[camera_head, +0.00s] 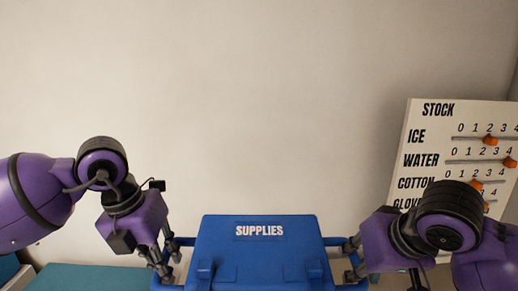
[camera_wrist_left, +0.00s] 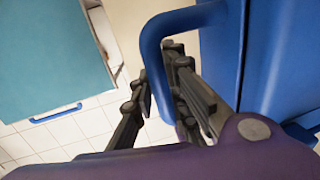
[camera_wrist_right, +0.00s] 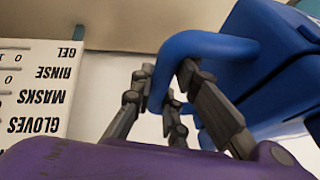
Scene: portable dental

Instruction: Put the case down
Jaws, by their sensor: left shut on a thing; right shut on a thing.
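The blue case (camera_head: 262,260) with a "SUPPLIES" label is at the bottom centre of the head view, between my grippers. My left gripper (camera_head: 167,268) is shut on the case's left handle, with its fingers on both sides of the blue bar (camera_wrist_left: 150,60) in the left wrist view. My right gripper (camera_head: 352,262) is shut on the right handle, and its fingers sit around the blue bar (camera_wrist_right: 172,60) in the right wrist view. The case looks level. Its underside is hidden in the head view, but white floor tiles show below in the left wrist view.
A teal surface (camera_head: 90,278) is at the lower left; it also shows in the left wrist view (camera_wrist_left: 45,55) with a blue handle (camera_wrist_left: 55,114) near its edge. A white "STOCK" board (camera_head: 438,125) with orange sliders stands at right. A bare wall is behind.

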